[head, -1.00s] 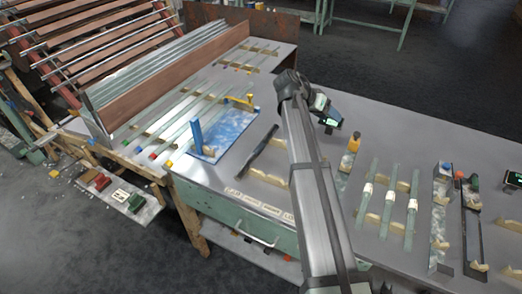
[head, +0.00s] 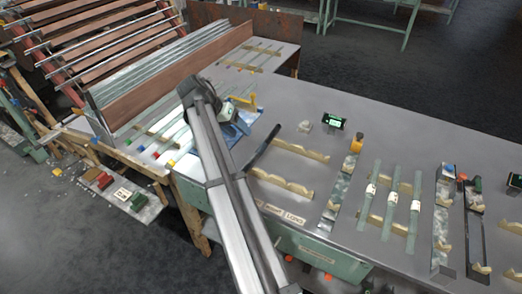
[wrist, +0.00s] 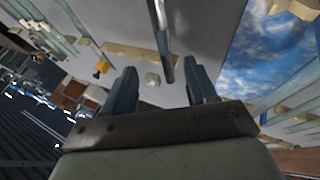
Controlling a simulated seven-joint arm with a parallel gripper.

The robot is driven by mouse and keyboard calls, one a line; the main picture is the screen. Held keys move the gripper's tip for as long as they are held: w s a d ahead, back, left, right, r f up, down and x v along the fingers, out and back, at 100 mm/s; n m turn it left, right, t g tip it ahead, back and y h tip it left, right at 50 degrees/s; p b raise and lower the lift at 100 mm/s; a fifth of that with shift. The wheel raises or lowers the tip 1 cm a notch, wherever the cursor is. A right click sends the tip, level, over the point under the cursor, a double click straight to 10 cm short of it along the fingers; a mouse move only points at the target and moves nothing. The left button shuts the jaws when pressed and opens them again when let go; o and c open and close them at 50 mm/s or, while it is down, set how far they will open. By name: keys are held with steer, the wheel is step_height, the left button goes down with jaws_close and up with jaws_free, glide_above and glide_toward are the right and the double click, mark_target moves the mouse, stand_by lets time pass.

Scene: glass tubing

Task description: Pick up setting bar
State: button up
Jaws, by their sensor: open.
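The likely setting bar, a dark slim bar (head: 262,146), lies on the grey table beside the blue mat, with its near end by the wooden rests. In the wrist view a dark bar with a shiny metal end (wrist: 160,35) runs down from the top edge towards the space between my fingers. My gripper (wrist: 163,82) is open, with its two blue-grey fingers apart on either side of the bar's end. I cannot tell how far the bar lies beneath them. In the head view my arm hides most of the gripper, which is over the blue mat.
The blue mat (head: 243,119) lies left of the bar, with glass tubes beyond it. Notched wooden rests (head: 284,184), a small pale block (head: 305,127) and a green-lit display (head: 333,122) are to the right. Three tubes with white labels (head: 393,203) lie further right.

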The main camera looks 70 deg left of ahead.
glide_toward(261, 150)
steer(key=x, duration=0.2)
steer(key=shift+s+a+f+x, duration=0.1)
steer(key=shift+a+x, duration=0.05)
steer(key=shift+x, duration=0.95)
steer(key=shift+s+a+f+x, duration=0.1)
steer(key=shift+x, duration=0.95)
steer(key=shift+s+a+x, duration=0.1)
steer(key=shift+a+x, duration=0.05)
steer(key=shift+x, duration=0.95)
steer(key=shift+c, duration=0.2)
jaws_close()
